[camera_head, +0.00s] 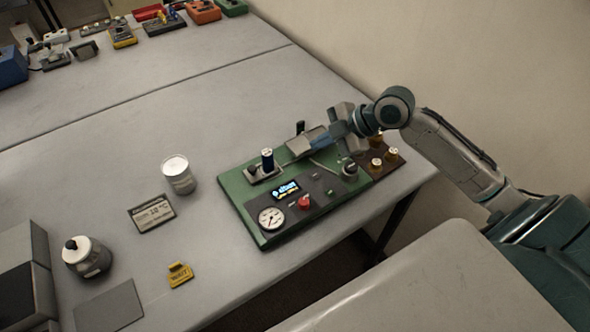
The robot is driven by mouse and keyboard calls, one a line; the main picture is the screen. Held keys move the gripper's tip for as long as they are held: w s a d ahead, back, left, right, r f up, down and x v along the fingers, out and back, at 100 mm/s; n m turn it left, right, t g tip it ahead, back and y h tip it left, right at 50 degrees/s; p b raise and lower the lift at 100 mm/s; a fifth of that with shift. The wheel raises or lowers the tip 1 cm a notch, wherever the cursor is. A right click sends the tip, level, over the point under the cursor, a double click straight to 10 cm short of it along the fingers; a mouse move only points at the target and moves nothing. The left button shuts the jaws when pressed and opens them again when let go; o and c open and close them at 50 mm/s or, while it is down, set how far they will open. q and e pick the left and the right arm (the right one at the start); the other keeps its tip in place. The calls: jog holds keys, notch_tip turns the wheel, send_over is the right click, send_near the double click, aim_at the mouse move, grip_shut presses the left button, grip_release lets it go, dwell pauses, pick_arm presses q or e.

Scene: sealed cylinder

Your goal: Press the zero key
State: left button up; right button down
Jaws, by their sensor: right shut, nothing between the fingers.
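A green instrument panel (240,205) lies on the table with a dark control plate on it. It carries a lit display (285,190), a round dial gauge (271,218), a red button (304,203) and small keys (328,191). The labels are too small to read, so I cannot tell which is the zero key. My left gripper is out of view.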

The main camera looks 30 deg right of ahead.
jog(key=b, duration=0.6)
send_over(315, 176)
jog(key=d, duration=0.1)
jog(key=f, duration=0.7)
jog(key=shift+s+d, duration=0.1)
jog(key=shift+s, duration=0.1)
jog(key=shift+f, duration=0.65)
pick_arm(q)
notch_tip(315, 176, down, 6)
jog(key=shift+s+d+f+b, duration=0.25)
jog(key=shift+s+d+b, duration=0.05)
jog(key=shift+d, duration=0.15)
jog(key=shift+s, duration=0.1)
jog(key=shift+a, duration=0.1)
pick_arm(e)
jog(key=shift+f, duration=0.1)
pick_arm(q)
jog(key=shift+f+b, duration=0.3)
pick_arm(e)
jog(key=shift+f, duration=0.35)
